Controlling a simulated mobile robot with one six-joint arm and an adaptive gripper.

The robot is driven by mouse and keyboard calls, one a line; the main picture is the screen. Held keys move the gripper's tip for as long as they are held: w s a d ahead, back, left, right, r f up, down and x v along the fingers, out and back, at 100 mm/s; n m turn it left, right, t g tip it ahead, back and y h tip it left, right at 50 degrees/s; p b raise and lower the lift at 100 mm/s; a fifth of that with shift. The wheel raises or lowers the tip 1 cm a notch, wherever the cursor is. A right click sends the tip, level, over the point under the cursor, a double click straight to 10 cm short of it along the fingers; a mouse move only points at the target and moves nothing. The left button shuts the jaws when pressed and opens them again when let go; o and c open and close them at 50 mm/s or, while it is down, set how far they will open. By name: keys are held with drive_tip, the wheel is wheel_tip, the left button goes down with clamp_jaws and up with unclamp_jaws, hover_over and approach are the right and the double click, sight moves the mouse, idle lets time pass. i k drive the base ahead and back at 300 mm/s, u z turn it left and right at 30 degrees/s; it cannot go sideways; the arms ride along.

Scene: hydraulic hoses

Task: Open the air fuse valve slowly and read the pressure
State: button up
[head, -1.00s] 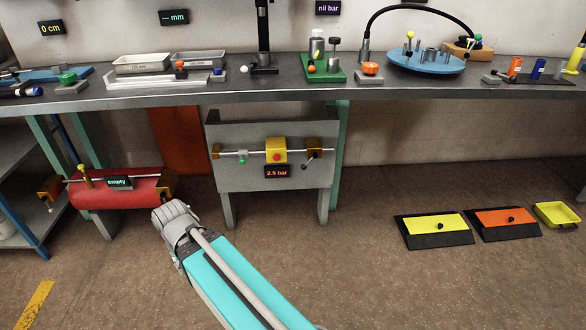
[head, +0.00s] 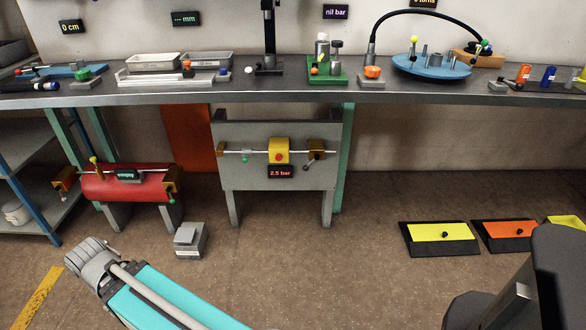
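A grey panel (head: 230,172) under the bench carries a pipe, a yellow block with a red centre (head: 279,151), a brass block with a dark-knobbed lever (head: 315,151) and a green knob. Its display (head: 280,172) reads 2.5 bar. A red tank (head: 150,190) at the left has brass end blocks, a lever (head: 171,188) and a small green display (head: 127,176), too small to read surely. Nothing names the air fuse valve. My turquoise arm with a grey joint is low at the left. Large dark parts, probably my own, fill the lower right; I cannot make out gripper fingers.
A long bench (head: 160,97) with tools and small fixtures runs above. A small grey box (head: 190,239) stands on the floor near the tank. Yellow (head: 440,231) and orange (head: 508,229) pads lie at the right. The floor before the panel is clear.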

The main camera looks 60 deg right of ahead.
sight(316, 156)
drive_tip(key=u, duration=0.15)
drive_tip(key=k, duration=1.6)
drive_tip(key=z, duration=1.1)
drive_tip(key=i, duration=0.65)
drive_tip(key=z, duration=0.05)
